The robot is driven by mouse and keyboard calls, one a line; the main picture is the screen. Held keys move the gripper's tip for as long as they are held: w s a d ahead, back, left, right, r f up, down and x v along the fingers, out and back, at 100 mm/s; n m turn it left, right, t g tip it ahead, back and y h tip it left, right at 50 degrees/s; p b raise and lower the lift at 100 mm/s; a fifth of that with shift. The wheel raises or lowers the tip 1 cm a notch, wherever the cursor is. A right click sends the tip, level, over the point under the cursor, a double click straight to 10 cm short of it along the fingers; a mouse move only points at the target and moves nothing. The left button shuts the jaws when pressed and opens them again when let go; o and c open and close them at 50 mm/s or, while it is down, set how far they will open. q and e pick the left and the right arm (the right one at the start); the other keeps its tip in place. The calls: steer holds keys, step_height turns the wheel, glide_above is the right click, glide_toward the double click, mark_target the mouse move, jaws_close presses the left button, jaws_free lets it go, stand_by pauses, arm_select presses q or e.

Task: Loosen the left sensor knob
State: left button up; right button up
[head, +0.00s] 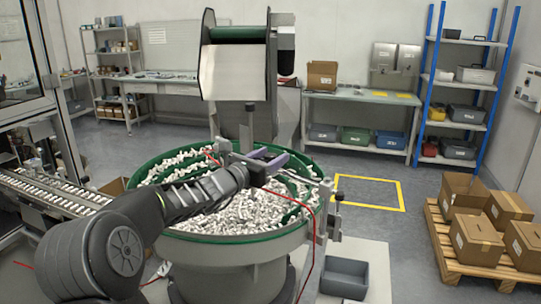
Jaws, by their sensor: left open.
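A metal sensor bracket (318,190) with thin rails stands at the right rim of the green-edged feeder bowl (240,240). Red cables run from this hardware, one short at the left and one hanging down at the right. My left arm reaches in from the lower left over the bowl. My left gripper (268,160) is open beside the rails, above the white caps. The left sensor knob is too small to make out and may be hidden by my gripper. I cannot tell whether the fingers touch it. My right gripper is not in view.
A hopper (236,68) hangs above the back of the bowl. A conveyor track with caps (55,190) lies at the left. A grey bin (344,278) sits below the bowl at the right. Cardboard boxes stand on a pallet (448,262) at far right.

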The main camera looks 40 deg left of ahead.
arm_select(q)
steer(key=shift+c, duration=0.4)
jaws_close()
